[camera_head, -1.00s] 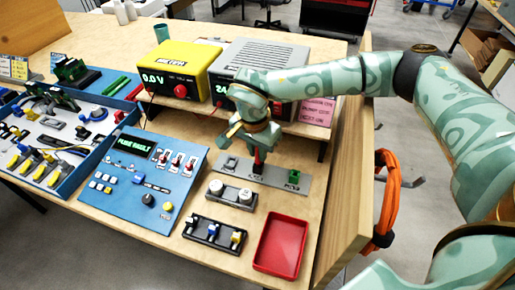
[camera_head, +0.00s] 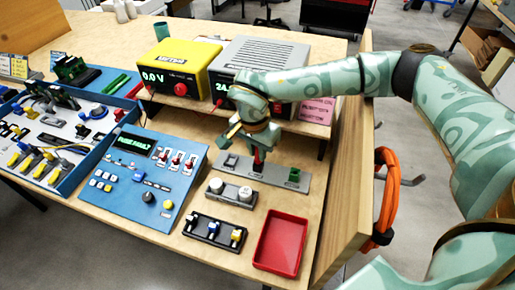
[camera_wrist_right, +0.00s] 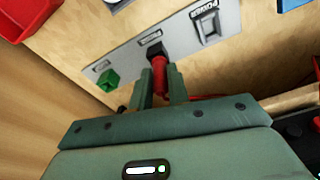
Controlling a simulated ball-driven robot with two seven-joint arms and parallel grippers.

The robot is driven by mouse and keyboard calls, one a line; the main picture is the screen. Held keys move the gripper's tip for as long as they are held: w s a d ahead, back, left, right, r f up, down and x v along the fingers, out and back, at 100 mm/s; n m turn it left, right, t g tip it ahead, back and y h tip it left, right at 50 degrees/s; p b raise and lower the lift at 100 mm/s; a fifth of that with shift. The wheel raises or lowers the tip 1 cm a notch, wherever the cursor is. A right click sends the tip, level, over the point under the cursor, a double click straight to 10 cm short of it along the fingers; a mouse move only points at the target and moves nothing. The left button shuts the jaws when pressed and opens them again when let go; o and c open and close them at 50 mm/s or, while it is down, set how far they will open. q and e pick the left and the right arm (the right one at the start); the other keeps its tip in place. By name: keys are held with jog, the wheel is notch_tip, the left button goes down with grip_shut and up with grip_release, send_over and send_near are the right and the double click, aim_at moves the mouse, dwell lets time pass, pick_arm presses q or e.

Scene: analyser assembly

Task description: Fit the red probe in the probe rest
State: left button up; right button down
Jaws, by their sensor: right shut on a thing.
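The red probe (camera_head: 258,156) is upright over the middle of a grey plate (camera_head: 278,179) on the table. My right gripper (camera_head: 256,148) is shut on it, with a finger on each side. In the right wrist view the red probe (camera_wrist_right: 160,76) shows between the two fingertips (camera_wrist_right: 160,88). Its lower end meets a black holder (camera_wrist_right: 155,49) on the plate, seemingly the probe rest. I cannot tell how deep the probe sits in it. My left gripper is not in view.
The plate also carries a green block (camera_head: 294,175) and a power switch (camera_wrist_right: 208,28). Yellow (camera_head: 181,67) and grey (camera_head: 260,65) supply boxes stand behind.

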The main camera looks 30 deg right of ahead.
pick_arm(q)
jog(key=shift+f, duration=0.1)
pick_arm(e)
jog(key=shift+s+f, duration=0.15)
jog(key=shift+f, duration=0.25)
jog(key=c, duration=0.9)
grip_release()
jog(key=shift+s+f, duration=0.1)
jog(key=shift+f, duration=0.05)
jog(key=shift+c, duration=0.2)
notch_tip(320, 180, up, 8)
jog(key=p, duration=0.6)
jog(key=shift+f, duration=0.1)
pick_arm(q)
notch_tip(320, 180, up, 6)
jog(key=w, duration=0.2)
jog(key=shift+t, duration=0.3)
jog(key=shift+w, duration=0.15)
pick_arm(e)
jog(key=shift+f, duration=0.1)
